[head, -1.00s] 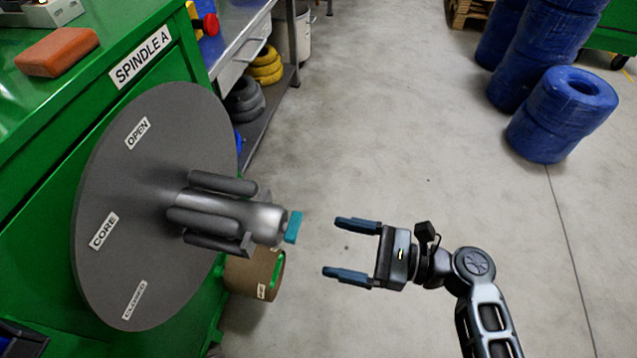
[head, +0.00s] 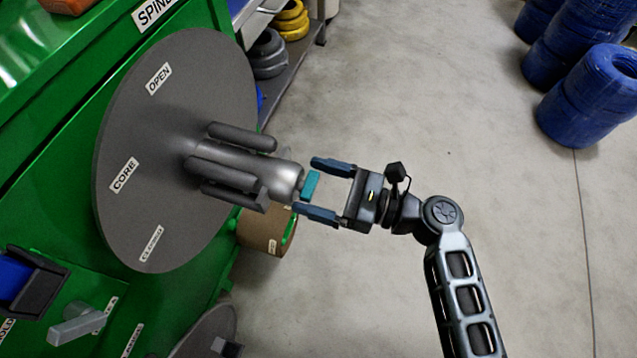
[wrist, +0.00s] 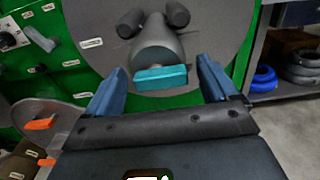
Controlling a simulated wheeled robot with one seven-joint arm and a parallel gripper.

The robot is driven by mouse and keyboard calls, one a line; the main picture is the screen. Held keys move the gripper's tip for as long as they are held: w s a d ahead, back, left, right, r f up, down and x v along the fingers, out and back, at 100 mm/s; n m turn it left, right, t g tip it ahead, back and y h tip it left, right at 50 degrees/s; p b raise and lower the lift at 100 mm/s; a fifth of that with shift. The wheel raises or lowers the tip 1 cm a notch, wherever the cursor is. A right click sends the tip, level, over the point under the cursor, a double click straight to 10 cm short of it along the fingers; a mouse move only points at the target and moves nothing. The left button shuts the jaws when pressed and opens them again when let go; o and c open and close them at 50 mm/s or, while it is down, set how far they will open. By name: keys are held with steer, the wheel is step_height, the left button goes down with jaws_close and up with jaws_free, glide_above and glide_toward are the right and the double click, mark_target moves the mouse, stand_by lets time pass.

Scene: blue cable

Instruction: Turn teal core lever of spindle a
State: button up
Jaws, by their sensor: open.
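The teal core lever (head: 310,186) sits on the end of the grey spindle core (head: 240,168), which sticks out from a large grey disc (head: 150,160) labelled OPEN, CORE and CLOSED. My gripper (head: 317,189) is open, its two blue fingers on either side of the lever in the head view. In the wrist view the lever (wrist: 161,78) shows as a flat teal bar, lying nearly level between the fingertips of my gripper (wrist: 162,80). Clear gaps show between the lever and each finger there. Nothing is held.
The disc is mounted on a green cabinet (head: 50,120). A brown roll (head: 262,230) with a green part lies below the core. Blue coils (head: 590,95) stand at the right. Open floor (head: 420,90) lies around my arm.

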steer(key=shift+c, duration=0.2)
steer(key=c, duration=1)
steer(key=shift+n, duration=0.3)
steer(key=n, duration=0.3)
steer(key=shift+s+n+b, duration=0.15)
steer(key=shift+n+b, duration=0.15)
steer(key=shift+b, duration=0.05)
steer(key=n+b, duration=0.1)
steer(key=n, duration=0.3)
steer(key=shift+s+n+b, duration=0.1)
steer(key=shift+n+b, duration=0.2)
steer(key=shift+b, duration=0.05)
steer(key=shift+s+a+n+b, duration=0.15)
steer(key=shift+n+b, duration=1.3)
steer(key=shift+n, duration=0.8)
steer(key=shift+s+n+b, duration=0.1)
steer(key=shift+n+b, duration=1.3)
steer(key=shift+n, duration=0.85)
